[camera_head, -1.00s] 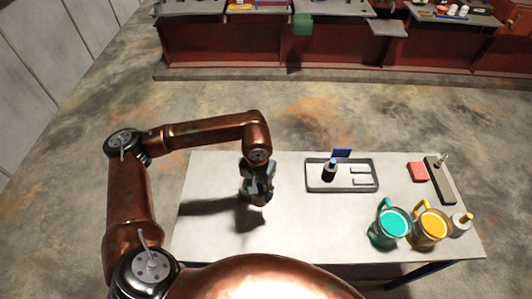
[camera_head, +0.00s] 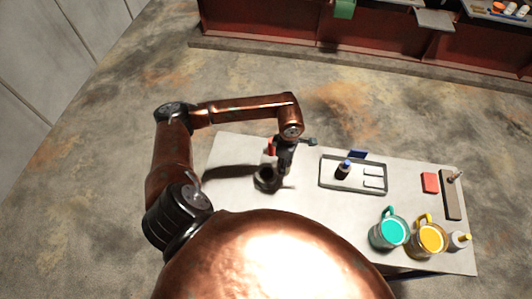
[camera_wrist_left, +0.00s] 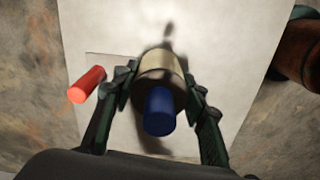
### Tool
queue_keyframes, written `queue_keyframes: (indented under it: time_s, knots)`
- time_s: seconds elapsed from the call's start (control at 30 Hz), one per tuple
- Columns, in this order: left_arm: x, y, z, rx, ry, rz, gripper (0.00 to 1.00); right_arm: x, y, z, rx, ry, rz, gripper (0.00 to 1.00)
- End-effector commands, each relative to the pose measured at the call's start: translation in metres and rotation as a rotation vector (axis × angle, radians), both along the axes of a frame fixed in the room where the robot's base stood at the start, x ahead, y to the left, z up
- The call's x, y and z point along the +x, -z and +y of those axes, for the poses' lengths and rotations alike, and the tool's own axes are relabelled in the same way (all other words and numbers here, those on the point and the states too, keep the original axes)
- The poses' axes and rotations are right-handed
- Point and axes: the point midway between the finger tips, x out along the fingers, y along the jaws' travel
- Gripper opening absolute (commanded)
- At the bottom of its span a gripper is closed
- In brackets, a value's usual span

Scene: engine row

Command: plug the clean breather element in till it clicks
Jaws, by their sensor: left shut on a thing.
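My left gripper (camera_head: 284,158) is over the left part of the table. In the left wrist view, its fingers (camera_wrist_left: 159,82) are shut on a tan cylinder (camera_wrist_left: 160,66) with a blue end (camera_wrist_left: 159,111) towards the camera. I take this for a breather element. A dark, ring-like piece (camera_head: 267,179) shows just below the gripper in the head view; whether it touches the table is unclear. A similar dark piece with a blue top (camera_head: 344,169) stands in the tray (camera_head: 341,187). My right gripper is out of view.
A red cylinder (camera_wrist_left: 86,85) is beside the left finger. Right of the tray are a green mug (camera_head: 389,232), a yellow mug (camera_head: 428,238), a red block (camera_head: 430,182) and a dark bar (camera_head: 451,196). The table's front middle (camera_head: 330,215) is clear.

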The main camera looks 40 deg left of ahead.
Motion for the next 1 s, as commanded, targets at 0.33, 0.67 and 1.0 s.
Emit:
queue_keyframes:
  time_s: [0.33, 0.67, 1.0]
  knots:
    - [-0.020, -0.003, 0.046, 0.002, -0.954, 0.003, 0.16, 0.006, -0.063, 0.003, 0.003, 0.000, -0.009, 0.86]
    - [-0.029, 0.002, 0.065, -0.001, -1.325, 0.000, 0.16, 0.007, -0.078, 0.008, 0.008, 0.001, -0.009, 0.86]
    - [-0.029, 0.003, 0.065, -0.001, -1.330, 0.000, 0.16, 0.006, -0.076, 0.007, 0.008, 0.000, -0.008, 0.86]
